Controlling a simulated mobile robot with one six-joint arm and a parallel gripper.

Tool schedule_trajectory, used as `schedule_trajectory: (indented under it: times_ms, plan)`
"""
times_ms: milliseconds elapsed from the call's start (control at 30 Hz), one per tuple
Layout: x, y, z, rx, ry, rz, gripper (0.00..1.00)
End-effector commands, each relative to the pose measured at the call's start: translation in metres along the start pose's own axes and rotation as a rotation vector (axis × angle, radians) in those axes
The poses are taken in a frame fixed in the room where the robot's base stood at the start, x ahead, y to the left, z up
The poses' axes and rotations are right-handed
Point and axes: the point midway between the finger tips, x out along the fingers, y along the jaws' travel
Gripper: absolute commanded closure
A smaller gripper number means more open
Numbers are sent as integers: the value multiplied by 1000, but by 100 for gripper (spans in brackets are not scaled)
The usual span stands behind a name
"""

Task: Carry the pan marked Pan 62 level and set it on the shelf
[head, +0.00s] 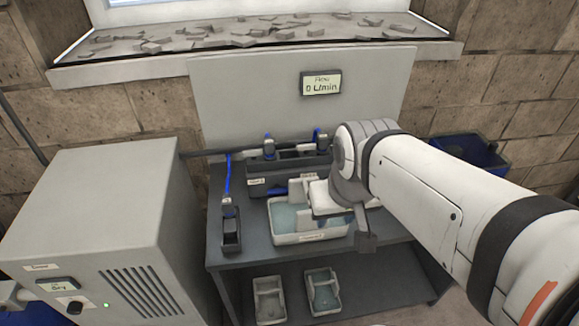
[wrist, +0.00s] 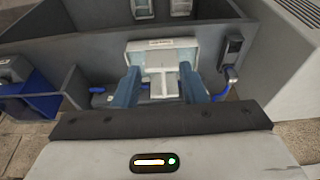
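A white pan (head: 281,238) with pale blue-green contents stands on the bench top (head: 242,262). Its front label is too small to read, so I cannot confirm it is Pan 62. In the wrist view the pan (wrist: 187,54) has a white block-like grip part (wrist: 160,62) in its middle. My gripper (wrist: 162,76) has its two blue fingers on either side of this part, apparently with small gaps. The lower shelf (head: 380,291) under the bench carries two smaller-looking pans, left (head: 270,299) and right (head: 322,291).
A dark rack (head: 287,165) with blue-marked fittings stands behind the pan. A narrow dark holder (head: 231,232) is at its left. A grey cabinet (head: 95,205) flanks the bench; a blue bin (head: 470,150) is behind my arm. The lower shelf's right part looks clear.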

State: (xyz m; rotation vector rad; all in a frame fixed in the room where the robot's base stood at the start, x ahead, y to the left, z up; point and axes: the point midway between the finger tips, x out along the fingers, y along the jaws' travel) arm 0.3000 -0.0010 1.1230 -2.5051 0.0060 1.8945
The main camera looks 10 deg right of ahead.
Motion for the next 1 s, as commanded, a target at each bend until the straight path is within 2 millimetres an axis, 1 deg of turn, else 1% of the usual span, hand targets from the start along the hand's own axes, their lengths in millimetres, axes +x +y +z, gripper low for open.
schedule_trajectory:
  times_ms: [167,267,367,467,500,600,700,800,900,1000]
  plan:
    - [2,0,-2,0,-1,0,62]
    - [12,0,-14,0,-5,0,62]
    - [32,2,-37,6,-9,1,62]
    - [60,3,-67,5,-11,0,62]
    - [72,3,-78,4,-13,0,62]
    - [104,4,-105,3,-13,-1,62]
    - [132,4,-126,3,-10,-1,62]
    - [153,5,-140,2,-9,-1,62]
    - [165,5,-148,2,-7,-1,62]
    - [175,5,-151,1,-7,-1,62]
